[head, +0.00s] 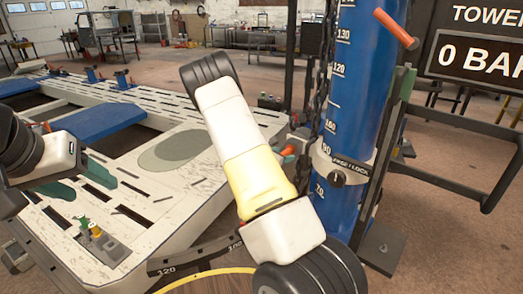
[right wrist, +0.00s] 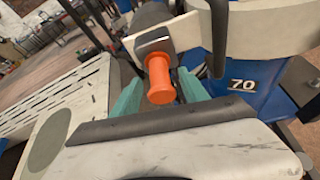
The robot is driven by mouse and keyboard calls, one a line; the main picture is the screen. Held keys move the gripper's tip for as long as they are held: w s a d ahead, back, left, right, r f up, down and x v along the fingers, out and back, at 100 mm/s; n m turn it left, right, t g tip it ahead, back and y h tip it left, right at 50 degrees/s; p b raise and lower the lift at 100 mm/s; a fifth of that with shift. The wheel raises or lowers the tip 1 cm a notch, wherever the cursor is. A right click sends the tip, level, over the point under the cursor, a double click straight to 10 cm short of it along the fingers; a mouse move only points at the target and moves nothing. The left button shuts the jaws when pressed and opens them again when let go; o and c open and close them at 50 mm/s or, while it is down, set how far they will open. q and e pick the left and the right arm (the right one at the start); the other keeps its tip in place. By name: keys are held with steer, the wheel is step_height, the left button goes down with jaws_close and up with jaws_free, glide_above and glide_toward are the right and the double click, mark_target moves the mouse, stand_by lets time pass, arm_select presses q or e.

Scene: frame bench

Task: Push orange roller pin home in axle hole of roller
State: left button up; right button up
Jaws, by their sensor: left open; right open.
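The orange roller pin (right wrist: 160,80) shows in the right wrist view, its flanged end toward me and its other end at a grey bracket (right wrist: 154,46). How deep it sits cannot be told. A dark rounded part (right wrist: 150,15) behind the bracket may be the roller; the axle hole is hidden. My right gripper (right wrist: 160,98) is open, its teal fingers on either side of the pin with visible gaps. In the head view, a bit of orange (head: 288,150), likely the pin, shows beside my right arm. My left gripper (head: 80,182) is open and empty over the bench.
The blue tower (head: 350,110) with a chain (head: 322,80) and a collar stands right of my right arm. An orange handle (head: 395,27) juts from its upper part. The slotted white bench (head: 190,115) has blue crosspieces. A pressure display (head: 480,55) is at the far right.

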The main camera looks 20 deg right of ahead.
steer(key=shift+x, duration=0.95)
steer(key=shift+c, duration=0.2)
jaws_close()
steer(key=shift+o, duration=1.1)
jaws_free()
